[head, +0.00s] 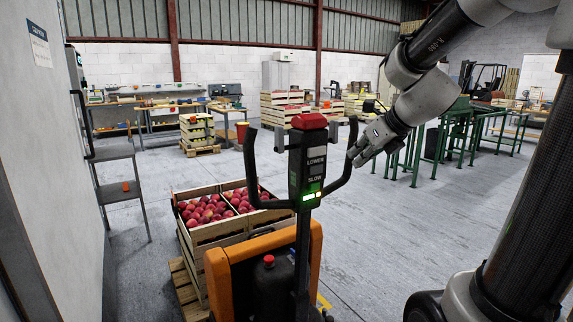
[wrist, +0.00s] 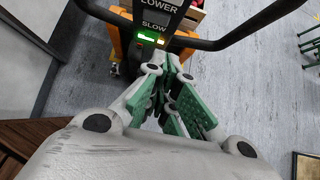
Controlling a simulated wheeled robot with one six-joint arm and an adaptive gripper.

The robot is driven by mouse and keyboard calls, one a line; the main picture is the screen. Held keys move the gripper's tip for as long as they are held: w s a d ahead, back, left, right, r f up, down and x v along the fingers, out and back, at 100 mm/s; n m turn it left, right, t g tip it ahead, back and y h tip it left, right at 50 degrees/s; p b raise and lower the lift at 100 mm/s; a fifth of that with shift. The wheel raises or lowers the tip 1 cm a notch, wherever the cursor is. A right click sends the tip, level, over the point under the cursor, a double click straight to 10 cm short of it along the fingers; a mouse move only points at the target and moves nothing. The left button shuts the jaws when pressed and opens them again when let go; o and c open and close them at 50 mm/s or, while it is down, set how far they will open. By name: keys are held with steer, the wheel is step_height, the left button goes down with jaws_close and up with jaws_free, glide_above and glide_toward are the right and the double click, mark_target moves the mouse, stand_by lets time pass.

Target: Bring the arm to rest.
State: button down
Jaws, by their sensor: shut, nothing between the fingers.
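My arm reaches in from the upper right in the head view. My gripper (head: 357,155) is shut and empty beside the right side of the black handle of an orange pallet truck (head: 218,270). In the wrist view my gripper (wrist: 170,72) has its green-padded fingers together, pointing at the handle's control head (wrist: 160,22). The black handle bar (wrist: 245,32) runs past to the right. I cannot tell whether the fingers touch the handle.
Crates of red apples (head: 215,235) stand on a wooden pallet (head: 186,290) beyond the truck. A grey shelf (head: 113,192) stands along the left wall. Green metal stands (head: 440,145) are at the right. The floor (head: 400,230) right of the truck is clear.

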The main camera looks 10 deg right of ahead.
steer(key=s+f+n+g+h, duration=0.1)
steer(key=s+f+n+g, duration=0.1)
steer(key=s+n, duration=0.9)
steer(key=s+f+n+g+h, duration=0.1)
steer(key=s+f+n+g, duration=0.1)
steer(key=s+n, duration=0.9)
steer(key=n, duration=1)
steer(key=shift+d+h, duration=0.25)
steer(key=shift+h, duration=0.15)
steer(key=shift+f, duration=0.1)
